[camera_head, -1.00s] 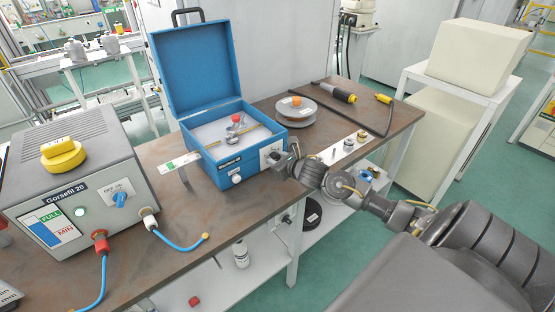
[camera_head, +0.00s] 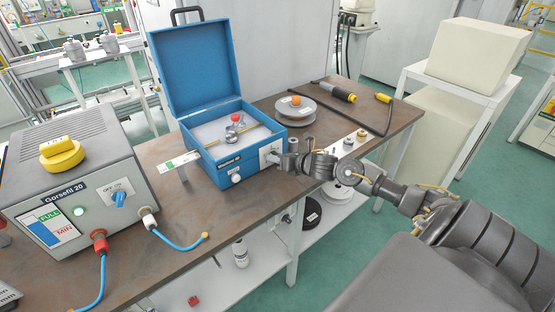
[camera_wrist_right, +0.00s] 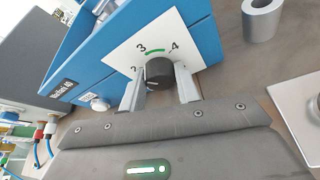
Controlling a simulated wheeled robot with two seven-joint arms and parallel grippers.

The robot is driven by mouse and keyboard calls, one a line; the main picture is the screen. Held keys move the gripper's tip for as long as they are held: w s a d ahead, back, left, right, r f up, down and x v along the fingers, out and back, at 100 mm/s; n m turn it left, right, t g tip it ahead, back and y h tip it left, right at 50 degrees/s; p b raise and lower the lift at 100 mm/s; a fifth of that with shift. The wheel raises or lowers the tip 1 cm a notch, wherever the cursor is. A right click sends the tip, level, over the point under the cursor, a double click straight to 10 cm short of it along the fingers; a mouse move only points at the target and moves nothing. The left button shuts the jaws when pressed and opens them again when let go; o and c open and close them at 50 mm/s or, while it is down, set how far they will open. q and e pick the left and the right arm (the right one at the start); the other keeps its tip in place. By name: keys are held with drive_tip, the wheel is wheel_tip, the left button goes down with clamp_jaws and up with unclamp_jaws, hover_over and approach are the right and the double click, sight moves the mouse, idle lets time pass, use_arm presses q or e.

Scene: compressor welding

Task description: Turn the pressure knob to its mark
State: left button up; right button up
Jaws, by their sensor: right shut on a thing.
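The black pressure knob (camera_wrist_right: 159,72) sits on a white dial plate (camera_wrist_right: 118,58) on the side of the blue case (camera_wrist_right: 205,40). The dial shows the figures 2, 3 and 4. A green arc (camera_wrist_right: 154,51) lies between 3 and 4, just above the knob. My right gripper (camera_wrist_right: 160,88) is shut on the knob, one finger on each side. In the head view my right gripper (camera_head: 275,158) is at the right side of the blue case (camera_head: 222,172) and hides most of the dial. The knob's pointer is not clear. My left gripper is not in view.
A grey hollow cylinder (camera_wrist_right: 262,20) stands close to the gripper. The open lid (camera_head: 195,65) rises behind the case. The welding unit (camera_head: 75,190) stands at left.

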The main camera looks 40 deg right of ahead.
drive_tip(key=m+y+b, duration=0.1)
drive_tip(key=m, duration=0.1)
drive_tip(key=m+y+b, duration=0.1)
drive_tip(key=m, duration=0.1)
drive_tip(key=shift+d+f+t+y, duration=0.15)
drive_tip(key=shift+f+t+y, duration=0.15)
drive_tip(key=shift+f+t, duration=0.1)
drive_tip(key=shift+m+t+y+b, duration=0.5)
drive_tip(key=shift+m+b, duration=0.45)
drive_tip(key=shift+m, duration=0.25)
drive_tip(key=shift+m+y+b, duration=0.35)
drive_tip(key=shift+m+y, duration=0.05)
drive_tip(key=shift+m, duration=0.5)
drive_tip(key=shift+r, duration=0.1)
drive_tip(key=o, duration=1)
drive_tip(key=shift+s+d, duration=0.1)
drive_tip(key=shift+s, duration=0.05)
